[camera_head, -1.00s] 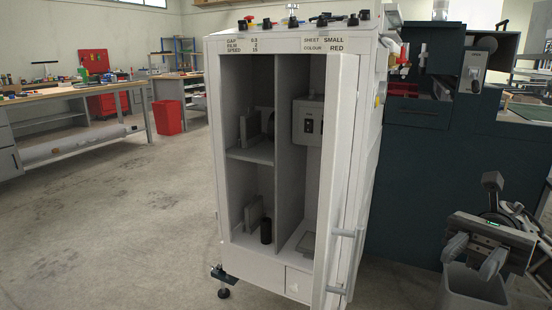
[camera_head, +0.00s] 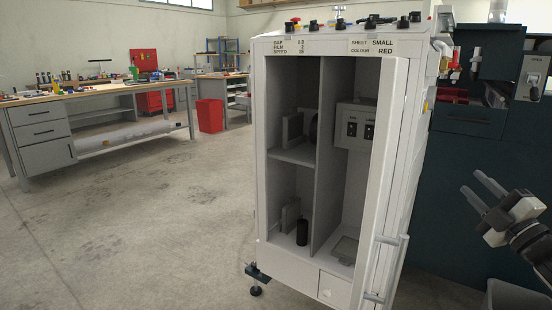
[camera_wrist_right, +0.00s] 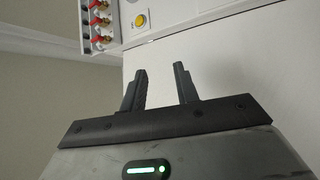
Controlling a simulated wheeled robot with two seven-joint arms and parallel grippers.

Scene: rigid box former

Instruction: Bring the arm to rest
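My right gripper (camera_head: 471,182) is at the right edge of the head view, in front of the dark machine side. In the right wrist view the two dark fingers (camera_wrist_right: 160,68) also stand apart and empty, in front of a pale panel. Part of my right arm runs out of the head view at the right. My left gripper and left arm are not in view.
A white cabinet (camera_head: 262,150) stands in the middle with its door (camera_head: 382,200) open toward the right. A dark machine (camera_head: 455,185) stands behind my right gripper. A grey bin (camera_head: 515,296) is below it. The floor (camera_head: 150,230) at left is clear.

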